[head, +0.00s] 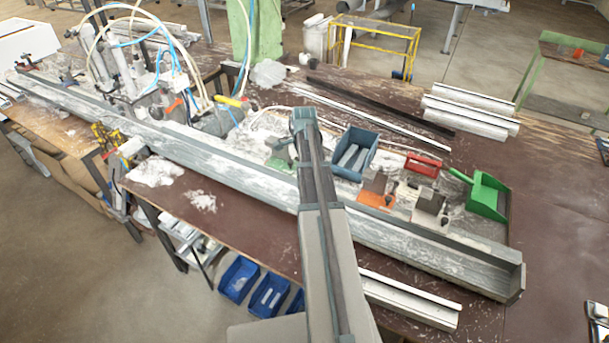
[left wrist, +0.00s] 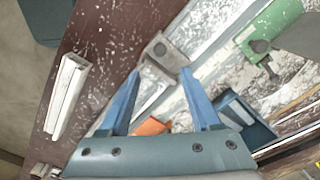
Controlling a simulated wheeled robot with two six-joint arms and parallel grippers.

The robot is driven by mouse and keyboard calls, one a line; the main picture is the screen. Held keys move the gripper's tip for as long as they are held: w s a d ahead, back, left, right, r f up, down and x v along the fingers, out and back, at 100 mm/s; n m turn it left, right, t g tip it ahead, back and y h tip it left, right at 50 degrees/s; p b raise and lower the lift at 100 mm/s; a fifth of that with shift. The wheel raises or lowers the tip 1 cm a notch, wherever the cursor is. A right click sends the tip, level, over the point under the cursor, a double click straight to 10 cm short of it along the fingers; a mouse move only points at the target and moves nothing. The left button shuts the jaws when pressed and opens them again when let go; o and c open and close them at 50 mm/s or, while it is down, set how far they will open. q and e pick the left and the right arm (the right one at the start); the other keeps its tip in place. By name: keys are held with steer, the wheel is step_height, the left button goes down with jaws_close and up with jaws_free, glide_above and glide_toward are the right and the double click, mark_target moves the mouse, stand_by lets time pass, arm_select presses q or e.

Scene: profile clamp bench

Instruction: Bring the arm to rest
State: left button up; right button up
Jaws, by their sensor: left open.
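My left gripper (left wrist: 162,72) is open in the left wrist view, its two blue fingers spread with nothing seen held between them. A grey block (left wrist: 166,53) lies beyond the fingertips; I cannot tell how close it is. In the head view my left arm (head: 325,235) reaches up from the bottom centre over the bench and the long channel; its gripper cannot be made out there. My right gripper is in neither view.
The long grey channel (head: 235,178) crosses the bench. Around the arm are a blue bin (head: 355,152), an orange piece (head: 376,199), a red piece (head: 422,165) and a green dustpan (head: 488,196). White profiles (head: 415,305) lie in front. The right bench surface (head: 560,190) is mostly clear.

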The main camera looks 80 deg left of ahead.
arm_select(q)
steer(key=shift+r, duration=0.6)
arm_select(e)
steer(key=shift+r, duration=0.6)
